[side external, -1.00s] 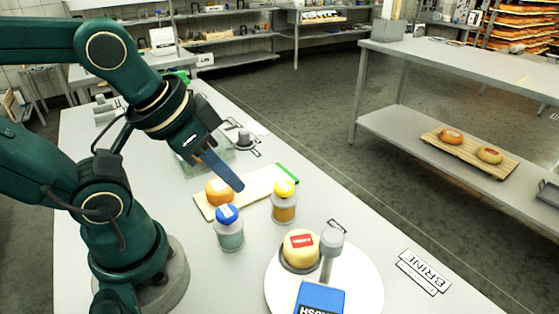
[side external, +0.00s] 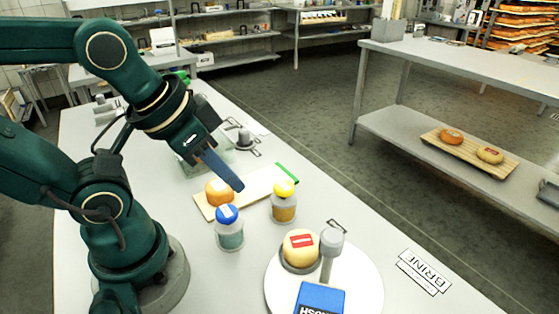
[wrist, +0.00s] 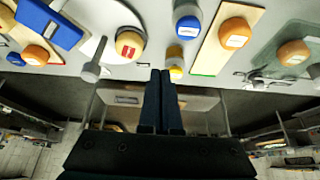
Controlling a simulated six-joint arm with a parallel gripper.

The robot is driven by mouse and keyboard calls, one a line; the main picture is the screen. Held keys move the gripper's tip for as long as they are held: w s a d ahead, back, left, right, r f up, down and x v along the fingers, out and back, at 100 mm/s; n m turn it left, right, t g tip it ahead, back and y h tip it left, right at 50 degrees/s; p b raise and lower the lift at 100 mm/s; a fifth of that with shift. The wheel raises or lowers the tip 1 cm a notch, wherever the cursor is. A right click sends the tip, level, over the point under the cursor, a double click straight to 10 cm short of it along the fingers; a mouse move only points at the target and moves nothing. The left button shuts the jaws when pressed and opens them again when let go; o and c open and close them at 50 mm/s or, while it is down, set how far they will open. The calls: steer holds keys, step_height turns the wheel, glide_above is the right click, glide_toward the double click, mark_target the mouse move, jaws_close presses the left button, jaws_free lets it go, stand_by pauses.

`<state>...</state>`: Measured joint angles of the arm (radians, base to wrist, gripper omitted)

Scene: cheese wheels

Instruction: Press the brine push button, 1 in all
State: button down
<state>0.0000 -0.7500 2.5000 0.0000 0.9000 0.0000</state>
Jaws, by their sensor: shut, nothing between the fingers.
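My gripper (side external: 238,187) is shut and empty, its blue fingers pointing down and right above the bench, near the wooden board. In the wrist view the closed fingers (wrist: 160,78) point toward the yellow-capped jar. A white sign reading BRINE (side external: 425,272) lies on the bench at the lower right, well away from my gripper. I cannot make out which part is the brine push button. A small grey knob-like fixture (side external: 245,139) stands near a small label at the back of the bench, behind my gripper.
A blue-capped jar (side external: 229,230) and yellow-capped jar (side external: 284,203) stand close to my gripper. The board (side external: 258,193) bears an orange cheese (side external: 218,192). A white disc (side external: 368,290) carries a red-labelled cheese (side external: 300,250), beside a grey post (side external: 331,243) and blue box (side external: 320,297).

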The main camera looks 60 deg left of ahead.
step_height(320, 180, up, 3)
steer(key=m+g+y, duration=0.7)
steer(key=m, duration=1.6)
glide_above(228, 216)
steer(key=s+a, duration=0.2)
steer(key=a, duration=0.1)
steer(key=w+d+m+y, duration=0.2)
steer(key=d, duration=0.1)
steer(key=shift+f+m, duration=0.15)
steer(key=shift+m, duration=0.25)
steer(key=shift+f, duration=0.1)
steer(key=shift+f, duration=4.35)
